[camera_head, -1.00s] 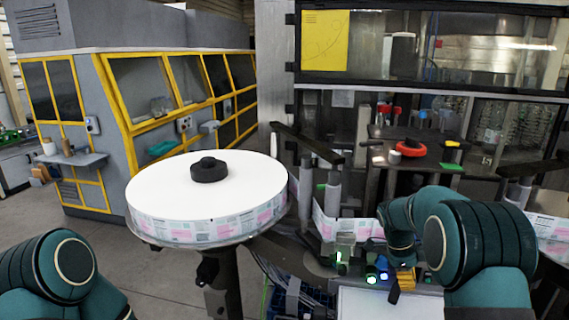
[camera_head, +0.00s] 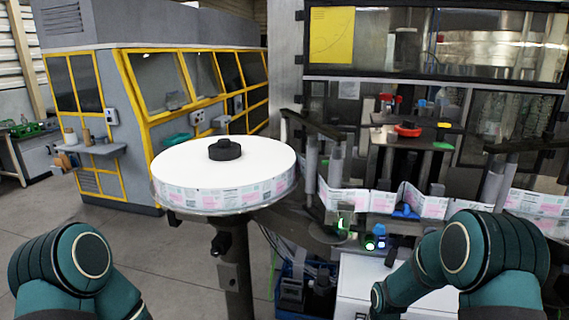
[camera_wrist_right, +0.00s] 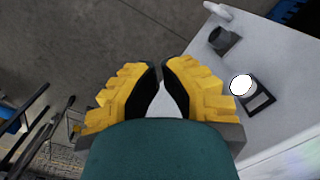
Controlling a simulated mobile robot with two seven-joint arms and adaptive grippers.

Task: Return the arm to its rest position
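My right arm (camera_head: 420,275) bends down at the lower right of the head view, in front of the labelling machine; its gripper is hidden there. In the right wrist view my right gripper (camera_wrist_right: 160,66) shows two yellow fingers with black pads. Their tips are almost together, with a narrow wedge between them and nothing held. It hangs over the grey floor, beside a white surface. My left arm (camera_head: 75,265) shows only a teal joint at the lower left; its gripper is out of view.
A large white reel (camera_head: 235,170) with a black hub stands left of centre on a post. A strip of printed labels (camera_head: 383,202) runs to the right. A white cabinet (camera_head: 365,270) stands below it. A yellow-framed grey enclosure (camera_head: 125,140) stands behind left, with open floor before it.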

